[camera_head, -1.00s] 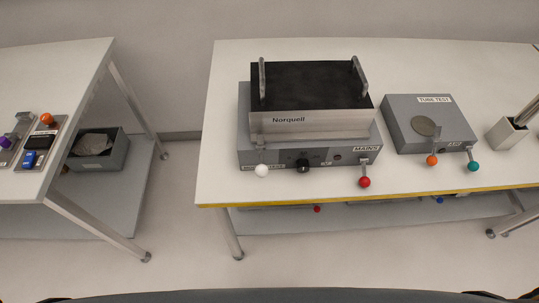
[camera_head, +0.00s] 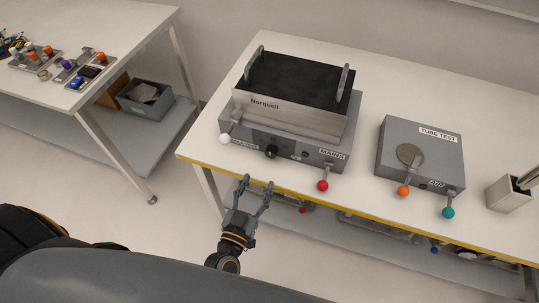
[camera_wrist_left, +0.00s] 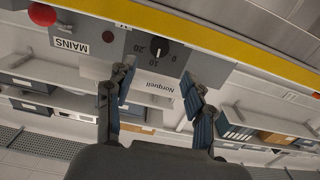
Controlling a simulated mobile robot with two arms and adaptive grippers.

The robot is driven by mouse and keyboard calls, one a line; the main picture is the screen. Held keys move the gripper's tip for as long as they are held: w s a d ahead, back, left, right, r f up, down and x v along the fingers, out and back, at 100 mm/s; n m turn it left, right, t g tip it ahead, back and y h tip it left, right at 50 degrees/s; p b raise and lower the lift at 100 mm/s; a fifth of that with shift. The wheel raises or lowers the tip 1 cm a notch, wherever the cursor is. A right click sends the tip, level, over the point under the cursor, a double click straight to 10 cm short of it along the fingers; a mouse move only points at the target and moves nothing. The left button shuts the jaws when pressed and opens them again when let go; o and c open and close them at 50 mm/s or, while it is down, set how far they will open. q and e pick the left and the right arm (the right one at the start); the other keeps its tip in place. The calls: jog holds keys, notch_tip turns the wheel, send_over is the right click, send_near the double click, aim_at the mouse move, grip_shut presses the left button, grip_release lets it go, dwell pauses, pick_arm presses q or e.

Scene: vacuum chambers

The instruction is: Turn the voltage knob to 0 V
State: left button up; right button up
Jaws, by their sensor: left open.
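The black voltage knob (camera_head: 271,151) is on the front face of the grey Norquell unit (camera_head: 238,151), between a white-ball lever and the MAINS lever. In the left wrist view the picture is upside down, and the knob (camera_wrist_left: 158,50) shows with the marks 0, 10 and 20 around it. I cannot surely tell which mark it points to. My left gripper (camera_head: 257,182) is open and empty, in front of the table edge and just below the knob, apart from it. In the left wrist view its open fingers (camera_wrist_left: 156,78) stand either side of the knob's line. My right gripper is not in view.
The red MAINS ball (camera_head: 322,186) sits right of the knob and the white ball (camera_head: 224,139) left of it. The yellow table edge (camera_head: 300,196) lies between gripper and unit. A TUBE TEST box (camera_head: 440,150) stands further right.

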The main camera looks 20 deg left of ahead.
aim_at(270, 156)
pick_arm(q)
jog(key=w, duration=1)
jog(key=shift+w+d+p, duration=0.2)
jog(key=shift+p, duration=0.2)
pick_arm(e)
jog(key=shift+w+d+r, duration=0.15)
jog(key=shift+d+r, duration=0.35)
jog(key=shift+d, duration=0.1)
pick_arm(q)
jog(key=c, duration=1)
grip_shut()
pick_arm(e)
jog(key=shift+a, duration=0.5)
